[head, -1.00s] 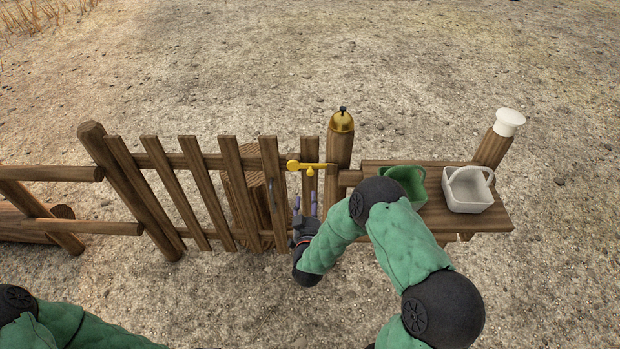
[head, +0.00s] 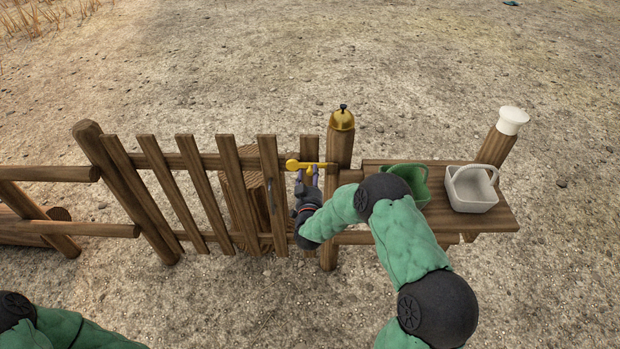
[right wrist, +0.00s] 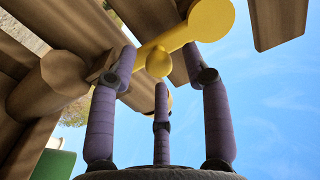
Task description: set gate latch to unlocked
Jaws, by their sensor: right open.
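The yellow gate latch (head: 320,165) lies level across the top of the wooden gate (head: 193,190), its round end to the left and its bar reaching the gate post (head: 340,150). It also shows in the right wrist view (right wrist: 210,18), with a small round knob (right wrist: 158,62) on its near side. My right gripper (head: 308,176) is open just below and in front of the latch. In the right wrist view its purple fingers (right wrist: 158,72) stand on either side of the knob; I cannot tell whether they touch it. My left gripper is out of view.
A brass bell (head: 342,120) tops the gate post. A wooden shelf (head: 490,222) to the right holds a green basket (head: 410,177) and a white basket (head: 470,190). A white cap (head: 513,121) tops the far right post. Open gravel lies behind the fence.

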